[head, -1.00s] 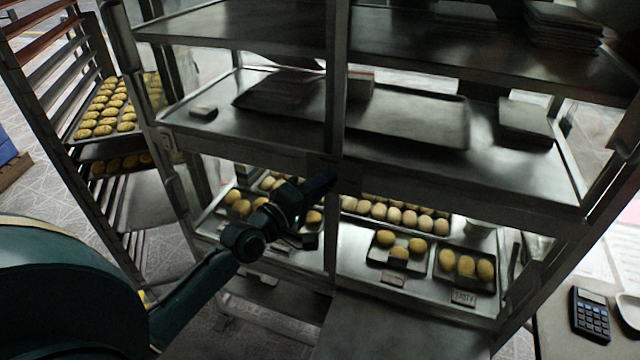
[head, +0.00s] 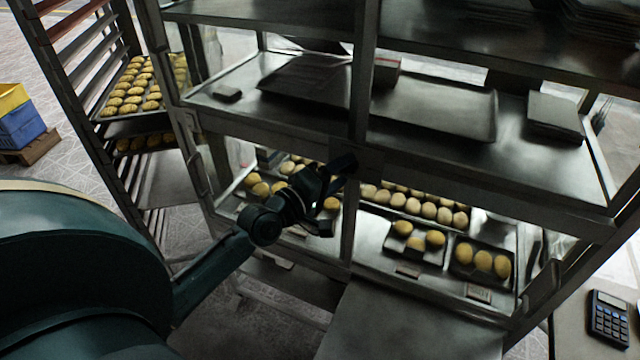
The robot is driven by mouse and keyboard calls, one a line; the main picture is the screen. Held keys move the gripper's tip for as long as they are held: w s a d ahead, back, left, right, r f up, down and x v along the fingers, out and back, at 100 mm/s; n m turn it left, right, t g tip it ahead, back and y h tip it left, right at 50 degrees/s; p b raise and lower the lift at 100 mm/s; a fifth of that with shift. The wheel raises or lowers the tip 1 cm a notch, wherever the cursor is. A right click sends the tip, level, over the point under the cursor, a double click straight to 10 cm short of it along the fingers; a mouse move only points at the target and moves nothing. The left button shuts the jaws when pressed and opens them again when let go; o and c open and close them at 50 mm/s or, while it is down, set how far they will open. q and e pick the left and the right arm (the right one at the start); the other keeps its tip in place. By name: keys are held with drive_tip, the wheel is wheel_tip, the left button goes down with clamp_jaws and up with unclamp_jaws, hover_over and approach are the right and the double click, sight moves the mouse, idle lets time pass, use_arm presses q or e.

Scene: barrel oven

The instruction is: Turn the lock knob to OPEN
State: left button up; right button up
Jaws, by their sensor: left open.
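No lock knob can be made out in the head view, and no OPEN mark shows. My left gripper (head: 336,190) is open, with nothing seen between its dark fingers. In the picture it lies in front of the middle post of a metal shelf rack, over the lower shelf with bread. I cannot tell how far it is from the post. My right gripper is out of view.
The metal shelf rack (head: 364,80) fills the middle and right, with bread trays (head: 415,257) on its lower shelf. A tray trolley (head: 90,150) stands left. Yellow and blue crates (head: 20,125) lie at the far left. A calculator (head: 608,318) lies lower right.

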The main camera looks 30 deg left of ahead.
use_arm(q)
drive_tip(key=b+v, duration=0.2)
drive_tip(key=v, duration=1)
drive_tip(key=shift+s, duration=0.3)
drive_tip(key=s+d+f+m+g, duration=0.2)
drive_tip(key=s+d+f+m, duration=0.1)
drive_tip(key=f, duration=0.5)
drive_tip(key=s+d+f+m+g+y, duration=0.1)
drive_tip(key=s+d+f+m+g, duration=0.1)
drive_tip(key=d+f+m, duration=0.4)
drive_tip(key=s+d+f+m+g, duration=0.3)
drive_tip(key=s+d+f+m, duration=0.2)
drive_tip(key=f, duration=0.4)
drive_tip(key=shift+f+m+y, duration=0.3)
drive_tip(key=shift+m, duration=0.2)
drive_tip(key=shift+d, duration=0.15)
